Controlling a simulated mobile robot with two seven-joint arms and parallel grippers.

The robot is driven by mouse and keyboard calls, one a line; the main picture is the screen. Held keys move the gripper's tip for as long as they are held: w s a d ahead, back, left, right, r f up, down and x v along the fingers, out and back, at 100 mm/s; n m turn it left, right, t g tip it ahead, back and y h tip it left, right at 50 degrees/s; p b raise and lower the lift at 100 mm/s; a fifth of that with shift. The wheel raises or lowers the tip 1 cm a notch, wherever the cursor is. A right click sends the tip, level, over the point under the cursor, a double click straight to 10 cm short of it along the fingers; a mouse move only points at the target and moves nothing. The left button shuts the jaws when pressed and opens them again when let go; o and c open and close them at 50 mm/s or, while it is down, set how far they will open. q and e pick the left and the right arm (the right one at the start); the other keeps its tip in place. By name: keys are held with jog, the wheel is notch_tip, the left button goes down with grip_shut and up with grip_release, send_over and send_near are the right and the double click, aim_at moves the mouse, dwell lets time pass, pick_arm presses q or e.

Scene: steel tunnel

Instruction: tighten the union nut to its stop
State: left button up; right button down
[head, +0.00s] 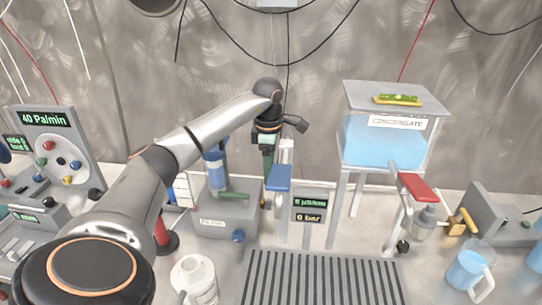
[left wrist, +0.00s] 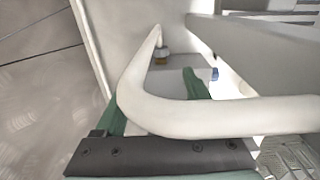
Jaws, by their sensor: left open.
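My left gripper (head: 267,165) hangs in front of the back wall, beside the blue filter column and left of the condensate tank. In the left wrist view its two green fingers (left wrist: 155,90) stand apart, with no object seen clamped between them. A white bent pipe (left wrist: 150,110) crosses in front of the fingers and hides part of them. In the head view I cannot make out the nut. My right gripper is not in view.
The condensate tank (head: 384,142) stands on legs to the right. A blue lever (head: 279,178) and a pressure display (head: 309,207) are close to my gripper. A slotted grate (head: 320,279), a white jug (head: 194,280) and a blue-filled jug (head: 468,269) are in front.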

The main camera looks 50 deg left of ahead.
aim_at(269, 200)
pick_arm(q)
notch_tip(269, 200, down, 12)
jog(key=shift+w+a+f+p, duration=0.15)
jog(key=shift+f+p, duration=0.1)
jog(key=shift+p, duration=0.1)
grip_shut()
dwell(0.7)
